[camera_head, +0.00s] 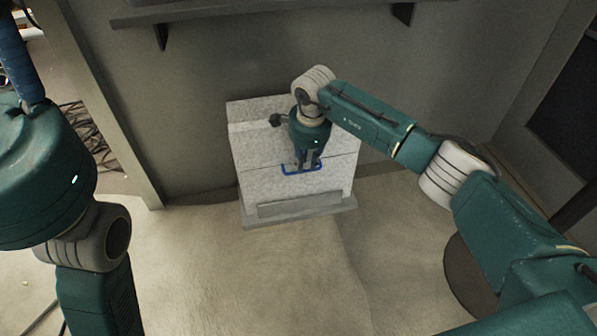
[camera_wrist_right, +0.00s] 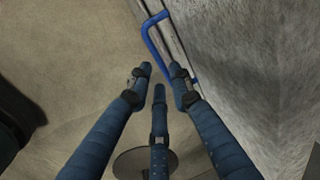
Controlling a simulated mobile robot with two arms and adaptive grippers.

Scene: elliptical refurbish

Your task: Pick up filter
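A pale speckled box (camera_head: 250,160) stands against the wall in the head view, with a blue handle (camera_head: 302,173) on its front. I cannot tell whether this handle belongs to the filter; no separate filter is clear. The blue handle also shows in the right wrist view (camera_wrist_right: 147,32), beside the box's speckled face (camera_wrist_right: 270,60). My right gripper (camera_head: 308,164) points down at the handle. In the right wrist view its three fingers (camera_wrist_right: 160,88) are spread and the right fingertip is close to the handle; contact is unclear. Of my left gripper, only a blue finger (camera_head: 17,60) shows.
The box stands on a grey base slab (camera_head: 300,212). A shelf (camera_head: 270,8) runs along the wall above. Dark cables (camera_head: 85,130) lie beyond the wall edge at left. The sandy floor (camera_head: 270,270) in front is clear.

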